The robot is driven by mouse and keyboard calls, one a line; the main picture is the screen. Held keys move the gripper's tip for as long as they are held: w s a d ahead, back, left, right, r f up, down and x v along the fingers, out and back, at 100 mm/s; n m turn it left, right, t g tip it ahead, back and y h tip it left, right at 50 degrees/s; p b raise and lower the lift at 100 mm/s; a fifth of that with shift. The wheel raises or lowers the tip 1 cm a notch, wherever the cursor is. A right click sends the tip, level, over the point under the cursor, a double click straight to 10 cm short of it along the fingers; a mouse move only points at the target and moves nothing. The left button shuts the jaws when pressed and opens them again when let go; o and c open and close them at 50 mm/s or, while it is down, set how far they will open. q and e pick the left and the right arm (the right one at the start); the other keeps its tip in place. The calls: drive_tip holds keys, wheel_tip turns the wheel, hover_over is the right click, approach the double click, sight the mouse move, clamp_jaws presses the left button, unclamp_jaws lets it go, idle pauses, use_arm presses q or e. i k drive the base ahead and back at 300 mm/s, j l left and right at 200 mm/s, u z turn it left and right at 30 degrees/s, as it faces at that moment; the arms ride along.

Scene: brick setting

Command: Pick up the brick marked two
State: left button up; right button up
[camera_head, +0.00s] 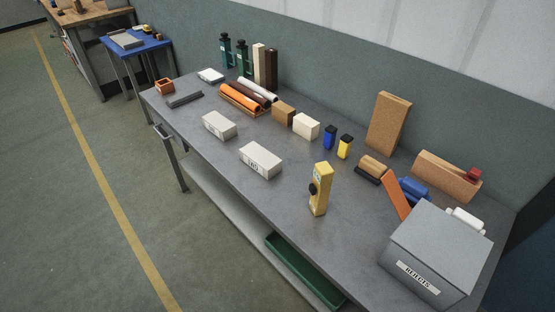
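A pale grey-white brick (261,154) lies flat on the grey workbench (205,155), near its front edge. Dark lettering on its front face looks like "TWO". A second pale brick (219,120) of similar shape lies to its left and farther along the bench. Any marking on that one is too small to read. The two bricks are apart, with bare bench between them. Neither of my grippers shows in the head view.
A yellow device (321,188) stands upright right of the marked brick. Behind are a cream block (306,125), a brown block (284,113), and blue (330,136) and yellow (345,147) bottles. A grey rejects box (436,247) fills the near right corner. Bench before the marked brick is clear.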

sight(264, 162)
drive_tip(key=i+j+z, duration=0.1)
drive_tip(key=j+z, duration=0.3)
drive_tip(key=i+j+z, duration=0.1)
drive_tip(key=j+z, duration=0.5)
drive_tip(key=j, duration=0.95)
